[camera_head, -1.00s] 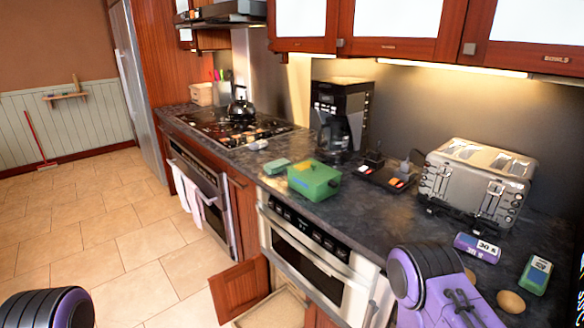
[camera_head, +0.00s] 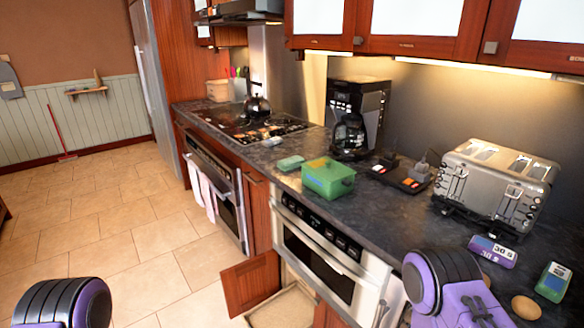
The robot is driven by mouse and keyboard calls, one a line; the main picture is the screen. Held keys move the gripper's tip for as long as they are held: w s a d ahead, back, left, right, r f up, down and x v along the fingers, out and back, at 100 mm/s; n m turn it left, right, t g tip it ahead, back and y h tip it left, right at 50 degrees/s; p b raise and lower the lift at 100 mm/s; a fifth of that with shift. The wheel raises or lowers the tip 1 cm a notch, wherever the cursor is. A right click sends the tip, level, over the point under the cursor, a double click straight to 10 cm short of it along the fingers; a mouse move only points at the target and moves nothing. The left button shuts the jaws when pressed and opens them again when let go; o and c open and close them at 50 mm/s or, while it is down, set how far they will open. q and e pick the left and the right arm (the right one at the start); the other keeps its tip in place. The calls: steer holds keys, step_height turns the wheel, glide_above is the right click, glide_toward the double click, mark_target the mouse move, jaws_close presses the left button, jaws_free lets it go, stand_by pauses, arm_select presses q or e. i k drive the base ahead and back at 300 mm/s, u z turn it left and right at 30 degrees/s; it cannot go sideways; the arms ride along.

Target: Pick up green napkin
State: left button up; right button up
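I cannot tell for sure which of these is the green napkin. Parts of my two purple and black arms show at the bottom left and bottom right. Neither gripper's fingers are in view, and nothing touches the green things.
A coffee maker (camera_head: 357,115) stands behind the green box. A black tray (camera_head: 402,177) and a silver toaster (camera_head: 497,183) are to its right. A purple package (camera_head: 493,252) and a green-white package (camera_head: 552,282) lie nearer. A low cabinet door (camera_head: 250,284) stands open below the counter.

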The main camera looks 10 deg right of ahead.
mark_target(287, 165)
steer(key=z, duration=0.15)
steer(key=k, duration=0.4)
steer(key=u, duration=1.4)
steer(key=i, duration=1.75)
steer(key=z, duration=0.9)
steer(key=i, duration=0.65)
steer(key=z, duration=0.65)
